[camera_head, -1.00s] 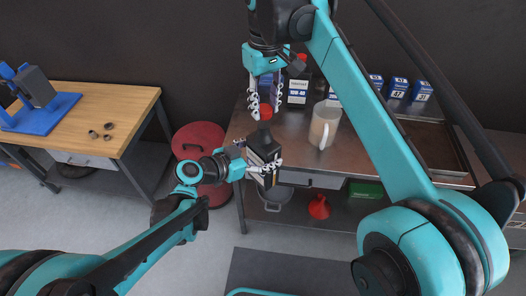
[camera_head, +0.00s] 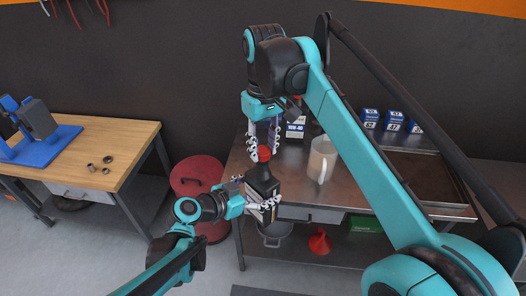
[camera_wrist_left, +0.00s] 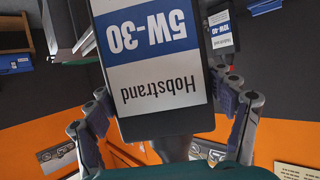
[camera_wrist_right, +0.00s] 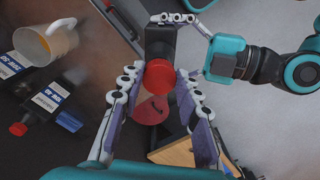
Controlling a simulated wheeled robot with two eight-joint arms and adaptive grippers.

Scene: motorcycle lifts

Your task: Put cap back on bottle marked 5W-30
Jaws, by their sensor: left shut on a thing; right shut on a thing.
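The black bottle (camera_head: 262,181) is held upright or nearly so by my left gripper (camera_head: 262,204), in front of the metal bench. Its label reads 5W-30 upside down in the left wrist view (camera_wrist_left: 155,70), where the left fingers are closed on its sides. My right gripper (camera_head: 264,150) points down above the bottle, shut on the red cap (camera_head: 264,154). In the right wrist view the cap (camera_wrist_right: 159,74) sits between the fingertips, in line with the black bottle (camera_wrist_right: 161,40). The cap is right at the bottle's top. I cannot tell whether they touch.
A beige jug (camera_head: 321,160) and a 10W-40 bottle (camera_head: 295,130) stand on the metal bench. Blue-white boxes (camera_head: 393,122) stand further back, beside a tray (camera_head: 420,166). A red drum (camera_head: 197,175) stands left of the bench. A wooden table (camera_head: 120,145) is further left.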

